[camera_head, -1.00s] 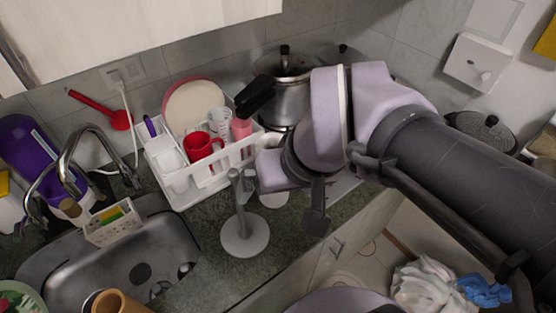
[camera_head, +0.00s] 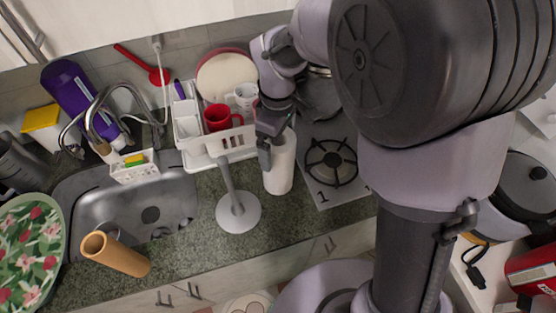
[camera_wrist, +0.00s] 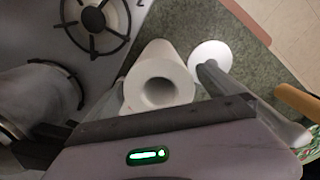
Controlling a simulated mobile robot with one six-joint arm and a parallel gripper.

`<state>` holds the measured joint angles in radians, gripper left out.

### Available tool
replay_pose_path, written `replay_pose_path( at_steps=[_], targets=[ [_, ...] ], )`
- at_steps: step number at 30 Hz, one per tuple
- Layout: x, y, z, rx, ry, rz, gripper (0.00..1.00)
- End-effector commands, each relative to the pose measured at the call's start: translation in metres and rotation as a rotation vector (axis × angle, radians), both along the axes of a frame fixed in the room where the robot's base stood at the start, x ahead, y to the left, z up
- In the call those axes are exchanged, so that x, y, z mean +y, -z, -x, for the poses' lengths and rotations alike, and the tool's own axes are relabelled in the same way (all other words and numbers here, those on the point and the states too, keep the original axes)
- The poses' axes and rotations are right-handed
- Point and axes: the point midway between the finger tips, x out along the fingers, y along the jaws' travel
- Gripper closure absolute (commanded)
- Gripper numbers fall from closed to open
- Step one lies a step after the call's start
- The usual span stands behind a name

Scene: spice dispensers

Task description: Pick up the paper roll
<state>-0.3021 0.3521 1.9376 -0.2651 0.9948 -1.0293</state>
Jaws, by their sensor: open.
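The white paper roll (camera_head: 279,166) stands upright on the counter, right of the holder, in the head view. In the wrist view its open top end and hollow core (camera_wrist: 158,82) face the camera. My gripper (camera_head: 275,142) is open at the top of the roll, with one finger in front of its upper left side. Whether the fingers touch the roll cannot be told. The grey holder, with an upright post and round base (camera_head: 238,211), stands bare just left of the roll; its base also shows in the wrist view (camera_wrist: 209,54).
A white dish rack (camera_head: 235,140) with a red mug (camera_head: 222,117) is behind and left. A stove burner (camera_head: 331,163) is right of the roll. The sink (camera_head: 125,207) is left, with a brown tube (camera_head: 116,255) near its front edge. Counter in front is clear.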

Motion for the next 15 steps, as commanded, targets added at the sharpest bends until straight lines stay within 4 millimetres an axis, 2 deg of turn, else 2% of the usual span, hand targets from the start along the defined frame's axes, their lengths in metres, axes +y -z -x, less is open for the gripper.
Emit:
replay_pose_path(
  at_steps=[1,3,8,15],
  targets=[
    [-0.0003,0.0144,0.0011,0.003,0.000,0.001,0.00],
    [-0.0004,0.0205,0.0008,0.000,-0.001,0.001,0.00],
    [-0.0003,0.0183,0.0006,-0.001,0.000,0.000,0.00],
    [-0.0003,0.0180,0.0007,0.000,0.000,0.000,0.45]
  ],
)
